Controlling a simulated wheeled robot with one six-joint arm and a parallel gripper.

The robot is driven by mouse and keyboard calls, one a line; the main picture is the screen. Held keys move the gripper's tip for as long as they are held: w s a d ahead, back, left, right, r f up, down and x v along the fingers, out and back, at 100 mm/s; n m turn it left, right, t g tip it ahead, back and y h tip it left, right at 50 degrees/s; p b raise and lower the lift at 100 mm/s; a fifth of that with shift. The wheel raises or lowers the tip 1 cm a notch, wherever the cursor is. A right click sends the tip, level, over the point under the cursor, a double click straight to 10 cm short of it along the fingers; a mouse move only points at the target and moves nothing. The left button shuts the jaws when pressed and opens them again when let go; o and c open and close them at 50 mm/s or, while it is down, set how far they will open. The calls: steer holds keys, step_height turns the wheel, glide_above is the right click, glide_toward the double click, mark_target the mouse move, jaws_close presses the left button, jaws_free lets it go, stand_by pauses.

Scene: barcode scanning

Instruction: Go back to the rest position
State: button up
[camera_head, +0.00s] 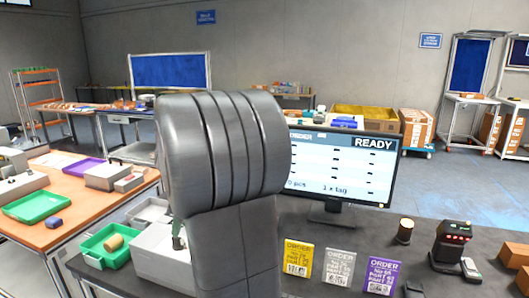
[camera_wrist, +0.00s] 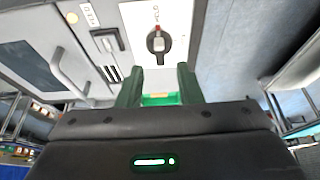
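My gripper (camera_wrist: 158,82) shows in the wrist view with its two green fingers standing apart. No held object is visible between them; a patch of green shows low in the gap, and I cannot tell what it is. Beyond the fingertips is a white panel (camera_wrist: 158,22) with a dark rotary knob.
A dark worktable (camera_head: 450,225) carries a monitor (camera_head: 345,160) reading READY, yellow (camera_head: 298,257), grey (camera_head: 339,266) and purple (camera_head: 382,275) order cards, and a black device (camera_head: 450,243). Left are a green bin (camera_head: 97,245) and a wooden table (camera_head: 35,233). My arm hides the middle.

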steer(key=x, duration=0.4)
steer(key=shift+a+f+p, duration=0.1)
steer(key=shift+f+p, duration=0.15)
steer(key=shift+p, duration=0.05)
steer(key=m+t+h+p, duration=0.1)
steer(key=m, duration=0.3)
steer(key=shift+s, duration=0.1)
steer(key=shift+a+m+t+h, duration=0.1)
steer(key=shift+m+t+h, duration=0.25)
steer(key=shift+m, duration=0.75)
steer(key=shift+m+t+h, duration=0.25)
steer(key=shift+m+t, duration=0.2)
steer(key=shift+m, duration=0.65)
steer(key=v, duration=1.3)
